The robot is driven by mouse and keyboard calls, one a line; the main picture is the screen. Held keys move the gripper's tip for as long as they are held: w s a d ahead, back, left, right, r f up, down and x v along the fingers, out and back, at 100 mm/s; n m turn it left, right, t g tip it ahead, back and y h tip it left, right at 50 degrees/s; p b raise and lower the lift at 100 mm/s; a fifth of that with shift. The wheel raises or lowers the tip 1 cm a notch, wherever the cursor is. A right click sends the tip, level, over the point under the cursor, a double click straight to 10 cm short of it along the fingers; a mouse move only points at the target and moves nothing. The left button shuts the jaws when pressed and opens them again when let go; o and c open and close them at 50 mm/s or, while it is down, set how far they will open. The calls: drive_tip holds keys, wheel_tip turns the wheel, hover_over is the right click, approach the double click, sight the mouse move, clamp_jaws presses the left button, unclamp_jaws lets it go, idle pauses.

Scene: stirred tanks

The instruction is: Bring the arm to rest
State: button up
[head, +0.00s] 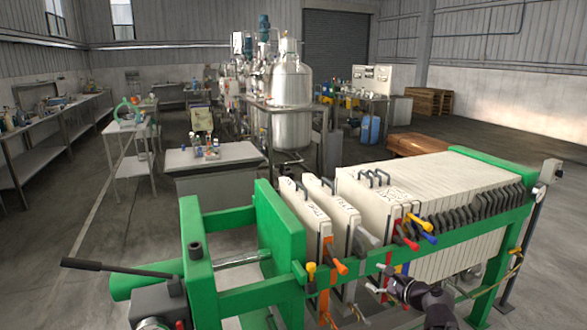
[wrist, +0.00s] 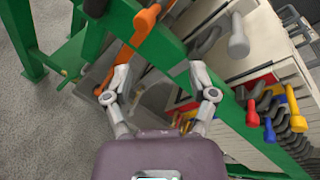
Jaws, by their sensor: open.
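My arm (head: 437,304) shows at the bottom right of the head view, in front of the green filter press. My gripper (head: 388,283) is at its left end, close to the press's near side. In the wrist view my gripper (wrist: 160,96) has its two fingers spread wide, with nothing held between them. The green press rail (wrist: 165,50) runs diagonally beyond the fingertips. Whether a fingertip touches the press cannot be told.
The filter press has white plates (head: 430,190) and a green end plate (head: 279,232). Steel tanks (head: 291,80) and a table (head: 212,157) stand behind.

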drive_tip(key=s+a+f+n+g+h+p, duration=0.2)
drive_tip(key=s+a+f+n+g+p, duration=0.4)
drive_tip(key=n, duration=0.7)
drive_tip(key=s+n+g+h+p, duration=0.1)
drive_tip(key=s+n+g+h, duration=0.5)
drive_tip(key=s+n, duration=0.2)
drive_tip(key=shift+a+r+n+p, duration=0.3)
drive_tip(key=shift+a+r+p, duration=0.05)
drive_tip(key=shift+a+p, duration=0.05)
drive_tip(key=shift+w, duration=0.1)
